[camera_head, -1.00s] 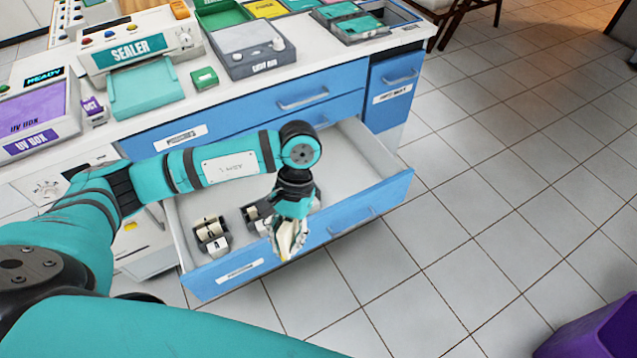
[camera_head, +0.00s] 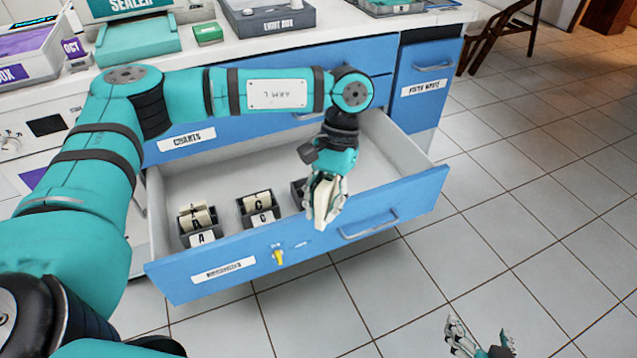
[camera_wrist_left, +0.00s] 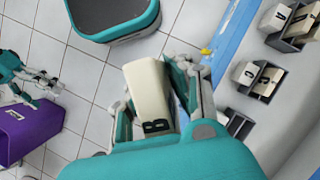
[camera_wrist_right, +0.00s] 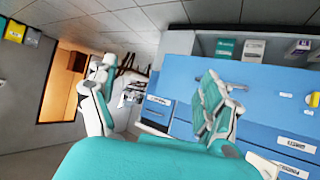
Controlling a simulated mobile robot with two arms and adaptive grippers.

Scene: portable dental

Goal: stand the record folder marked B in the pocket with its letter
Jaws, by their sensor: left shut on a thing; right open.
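My left gripper (camera_head: 327,180) is shut on the cream record folder (camera_head: 325,205), over the front part of the open drawer. The left wrist view shows the letter B on the folder (camera_wrist_left: 148,92) between the fingers. In the drawer stand a dark pocket marked A (camera_head: 203,239) and one marked C (camera_head: 262,218), each with cream folders in it. A third dark pocket (camera_head: 298,192) is partly hidden behind my left gripper; its letter does not show. The held folder appears above and in front of it. My right gripper (camera_head: 480,345) is open and empty, low in front of the cabinet.
The drawer (camera_head: 400,205) is pulled out of the blue cabinet; its back and right parts are clear. A yellow key (camera_head: 278,257) sticks out of its front. The counter above holds a light box (camera_head: 268,20).

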